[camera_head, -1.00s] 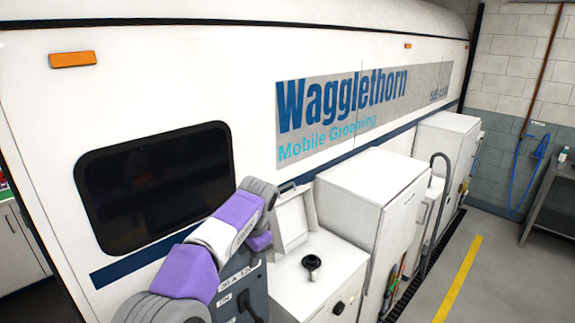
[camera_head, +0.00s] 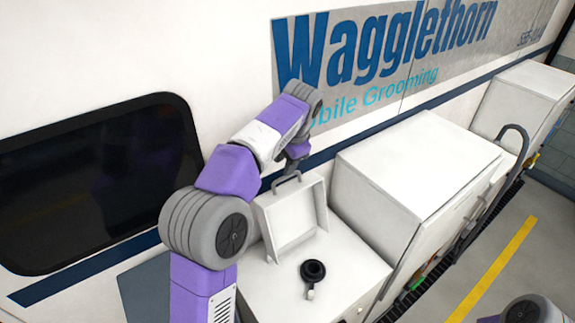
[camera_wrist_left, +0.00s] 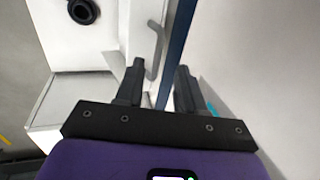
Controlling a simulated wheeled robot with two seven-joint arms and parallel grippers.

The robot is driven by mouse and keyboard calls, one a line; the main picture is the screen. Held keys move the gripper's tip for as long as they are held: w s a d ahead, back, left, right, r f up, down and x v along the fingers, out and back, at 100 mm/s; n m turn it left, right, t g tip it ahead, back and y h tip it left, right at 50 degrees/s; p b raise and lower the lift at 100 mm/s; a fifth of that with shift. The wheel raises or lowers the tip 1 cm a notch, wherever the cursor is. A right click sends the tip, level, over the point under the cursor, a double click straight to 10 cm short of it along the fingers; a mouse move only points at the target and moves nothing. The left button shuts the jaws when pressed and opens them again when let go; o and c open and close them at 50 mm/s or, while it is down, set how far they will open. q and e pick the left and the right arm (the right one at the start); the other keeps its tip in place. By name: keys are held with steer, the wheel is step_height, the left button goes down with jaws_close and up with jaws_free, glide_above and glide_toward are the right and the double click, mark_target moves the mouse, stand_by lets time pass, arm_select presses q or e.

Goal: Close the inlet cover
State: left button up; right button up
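The inlet cover (camera_head: 292,218) is a white square lid with a raised rim. It stands open, tilted up against the van side, with a grey handle (camera_head: 286,180) on its top edge. The black round inlet (camera_head: 313,271) sits on the white box top in front of it. My left gripper (camera_wrist_left: 160,80) is open and empty, its two dark fingers apart. In the left wrist view the cover (camera_wrist_left: 142,22) and its handle (camera_wrist_left: 157,52) lie just beyond the fingertips; I see no contact. In the head view the left gripper is mostly hidden by my arm, above the handle.
The white van wall (camera_head: 90,60) with a dark window (camera_head: 95,180) is close behind. A taller white cabinet (camera_head: 420,170) stands right of the inlet box, with a dark curved rail (camera_head: 522,140) beyond. Open floor with a yellow line (camera_head: 492,270) lies to the right.

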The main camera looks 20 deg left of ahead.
mark_target(280, 179)
arm_select(q)
steer(key=x, duration=0.5)
steer(key=shift+s+f, duration=0.15)
steer(key=shift+s, duration=0.15)
steer(key=shift+w+a+f, duration=0.15)
steer(key=shift+w+f, duration=0.05)
steer(key=shift+f, duration=0.3)
steer(key=shift+c, duration=0.2)
jaws_close()
